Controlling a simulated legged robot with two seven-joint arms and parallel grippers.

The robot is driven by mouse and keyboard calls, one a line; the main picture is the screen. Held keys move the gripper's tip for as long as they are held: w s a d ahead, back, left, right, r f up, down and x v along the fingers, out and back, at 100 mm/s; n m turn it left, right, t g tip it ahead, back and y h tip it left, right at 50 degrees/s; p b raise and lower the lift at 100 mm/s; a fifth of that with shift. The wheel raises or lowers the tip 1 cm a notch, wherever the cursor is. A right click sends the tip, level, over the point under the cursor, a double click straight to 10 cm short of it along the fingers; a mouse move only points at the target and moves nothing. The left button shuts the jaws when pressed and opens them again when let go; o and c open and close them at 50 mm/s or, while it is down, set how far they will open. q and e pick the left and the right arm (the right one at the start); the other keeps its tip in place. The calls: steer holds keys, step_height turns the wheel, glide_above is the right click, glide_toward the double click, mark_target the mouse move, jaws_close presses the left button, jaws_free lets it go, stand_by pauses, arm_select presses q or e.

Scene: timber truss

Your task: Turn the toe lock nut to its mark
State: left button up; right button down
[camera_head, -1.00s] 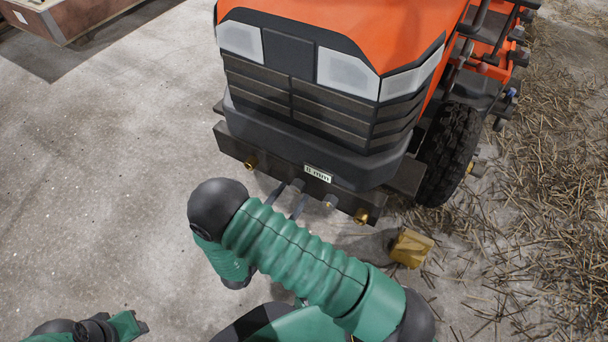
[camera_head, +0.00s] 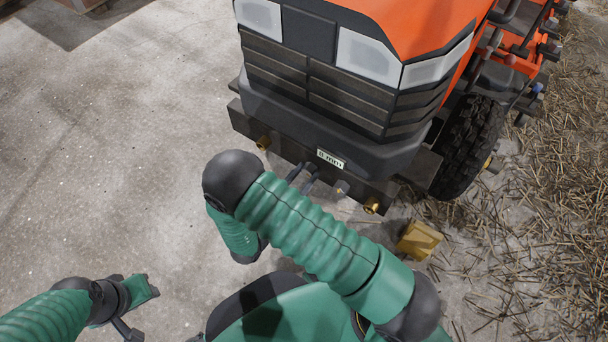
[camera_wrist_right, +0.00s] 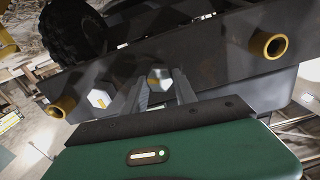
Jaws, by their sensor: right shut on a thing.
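My right gripper (camera_wrist_right: 160,90) is at the tractor's dark front bar (camera_head: 290,152), its two grey fingers shut around a hex nut in the right wrist view. That nut (camera_wrist_right: 160,78), taken as the toe lock nut, has a pale face showing between the fingertips. A second hex nut (camera_wrist_right: 98,98) sits beside it, apart from the fingers. In the head view the right gripper (camera_head: 306,178) reaches under the bar, and my arm partly covers it. No mark on the nut can be made out. My left gripper (camera_head: 140,306) hangs at lower left, away from the tractor; its jaw opening is unclear.
An orange tractor (camera_head: 425,25) fills the top, with a tyre (camera_head: 468,145) at right. Brass tubes (camera_head: 371,206) stick out from the bar. A yellow block (camera_head: 418,240) lies near straw. Bare concrete is free at left.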

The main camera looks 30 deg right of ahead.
steer(key=shift+w+a+f+n+p, duration=0.1)
steer(key=shift+n+p, duration=2.15)
steer(key=shift+n, duration=1.05)
steer(key=shift+w+a+f+n+p, duration=0.1)
steer(key=shift+n+p, duration=2.2)
steer(key=shift+n, duration=1)
steer(key=shift+w+a+f+n+p, duration=0.1)
steer(key=shift+n+p, duration=2.15)
steer(key=shift+n, duration=1.05)
steer(key=c, duration=1)
jaws_free()
steer(key=shift+s+d, duration=0.1)
